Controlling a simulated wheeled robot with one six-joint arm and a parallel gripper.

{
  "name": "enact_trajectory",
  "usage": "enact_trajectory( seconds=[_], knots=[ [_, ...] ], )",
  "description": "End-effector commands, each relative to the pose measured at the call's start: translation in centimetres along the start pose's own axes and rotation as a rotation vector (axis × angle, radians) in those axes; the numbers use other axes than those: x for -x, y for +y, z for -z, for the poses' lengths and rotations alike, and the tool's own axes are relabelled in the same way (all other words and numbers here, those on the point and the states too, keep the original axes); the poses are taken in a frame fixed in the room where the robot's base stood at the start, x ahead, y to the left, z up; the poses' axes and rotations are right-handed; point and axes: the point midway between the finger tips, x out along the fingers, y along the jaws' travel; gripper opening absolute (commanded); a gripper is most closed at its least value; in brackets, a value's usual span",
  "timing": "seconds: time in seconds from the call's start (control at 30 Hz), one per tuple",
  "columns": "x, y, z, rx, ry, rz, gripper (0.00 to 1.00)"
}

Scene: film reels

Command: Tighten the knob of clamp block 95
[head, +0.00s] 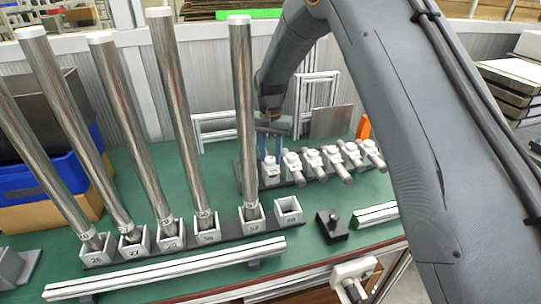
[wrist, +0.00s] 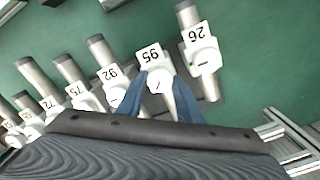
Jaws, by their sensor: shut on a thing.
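Clamp block 95 (wrist: 150,54) is a white block with a black number label, in the row of clamp blocks in the wrist view. Its knob (wrist: 158,82) is white and round, with a short dark line on its face. My gripper (wrist: 160,88) has its two blue fingers on either side of this knob and is shut on it. The fingers hide the knob's sides. In the head view my gripper (head: 270,150) is low at the left end of the row, with its fingers pointing down. The number labels there are too small to read.
Clamp block 26 (wrist: 197,35) stands close on one side of 95 and clamp block 92 (wrist: 110,73) on the other. Tall metal tubes (head: 245,120) stand in numbered sockets nearer the front. A black block (head: 331,226) and a pale rail (head: 165,270) lie on the green table.

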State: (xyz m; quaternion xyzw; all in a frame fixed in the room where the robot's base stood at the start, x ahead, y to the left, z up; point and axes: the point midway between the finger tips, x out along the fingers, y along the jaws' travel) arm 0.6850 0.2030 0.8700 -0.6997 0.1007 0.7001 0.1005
Motion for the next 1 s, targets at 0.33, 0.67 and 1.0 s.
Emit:
enact_trajectory(
  seconds=[0.33, 0.67, 1.0],
  knots=[
    [0.10, -0.02, 0.12, -0.328, 0.003, 0.002, 0.10],
    [0.11, -0.02, 0.13, -0.606, 0.003, 0.002, 0.10],
    [0.11, -0.01, 0.14, -0.777, 0.003, 0.002, 0.10]
  ],
)
